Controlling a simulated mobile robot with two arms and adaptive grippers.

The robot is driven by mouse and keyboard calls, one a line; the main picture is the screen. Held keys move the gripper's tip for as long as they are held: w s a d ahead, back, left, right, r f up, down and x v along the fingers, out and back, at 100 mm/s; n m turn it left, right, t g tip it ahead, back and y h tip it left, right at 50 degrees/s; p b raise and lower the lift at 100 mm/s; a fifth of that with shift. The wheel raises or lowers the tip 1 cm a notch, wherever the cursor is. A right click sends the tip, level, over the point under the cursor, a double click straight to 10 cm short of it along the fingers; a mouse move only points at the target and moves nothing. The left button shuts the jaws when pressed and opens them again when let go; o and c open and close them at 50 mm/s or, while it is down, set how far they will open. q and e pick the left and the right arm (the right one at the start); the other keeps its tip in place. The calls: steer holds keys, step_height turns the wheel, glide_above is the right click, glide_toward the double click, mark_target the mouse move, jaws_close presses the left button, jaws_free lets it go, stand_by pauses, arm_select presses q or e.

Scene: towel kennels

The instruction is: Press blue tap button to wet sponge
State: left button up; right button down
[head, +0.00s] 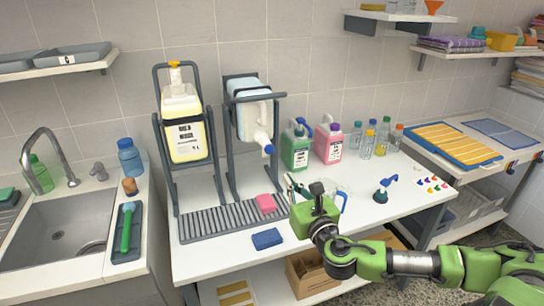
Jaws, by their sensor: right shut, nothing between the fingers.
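The blue tap button (269,150) sits at the spout end of a white jug (252,110), tilted in a dark metal stand. A pink sponge (265,203) lies on the ridged grey drip tray (205,221) below the tap. A blue sponge (267,239) lies on the white table in front of the tray. My right gripper (291,182) is shut and empty, with its fingertips to the right of the pink sponge in the picture, apart from the button. My left gripper is out of view.
A yellow-liquid jug (183,125) stands in the left stand. Green (296,148) and pink (328,140) jugs and several bottles stand behind my right gripper. A clear jug with a blue handle (341,196) is partly hidden by my arm. A sink (60,235) is at left.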

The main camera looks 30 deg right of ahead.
steer(key=p, duration=0.3)
glide_toward(270, 151)
steer(key=x, duration=0.5)
steer(key=shift+r, duration=0.25)
steer(key=shift+x, duration=1)
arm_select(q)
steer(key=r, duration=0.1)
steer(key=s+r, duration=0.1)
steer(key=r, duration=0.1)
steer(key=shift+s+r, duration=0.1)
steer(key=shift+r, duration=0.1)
arm_select(e)
steer(key=shift+f, duration=0.15)
